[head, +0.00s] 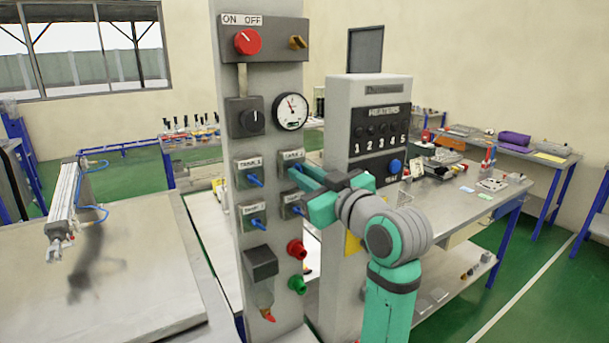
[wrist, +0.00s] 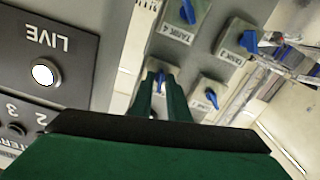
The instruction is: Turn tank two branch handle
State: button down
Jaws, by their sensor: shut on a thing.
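The tank two branch valve is the upper right of the labelled valve plates; its plate (head: 291,157) shows on the grey column in the head view. My gripper (head: 296,174) reaches it from the right, and its fingers hide most of the handle there. In the wrist view, the blue tank two handle (wrist: 160,77) lies between the tips of my green fingers (wrist: 160,86). The fingers are shut on it. The other blue handles are free: tank one (wrist: 211,97), tank three (wrist: 249,42) and tank four (wrist: 188,11).
A pressure gauge (head: 291,111) sits above the valves, with a black knob (head: 251,118) beside it. Red (head: 296,249) and green (head: 297,285) fittings stick out below. The heater panel (head: 379,139) stands close behind my arm. A pneumatic cylinder (head: 64,205) is at left.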

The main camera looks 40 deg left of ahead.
jog(key=m, duration=1.1)
jog(key=shift+f, duration=0.1)
jog(key=shift+m, duration=0.4)
jog(key=c, duration=2)
grip_release()
jog(key=v, duration=1.1)
jog(key=shift+w, duration=0.1)
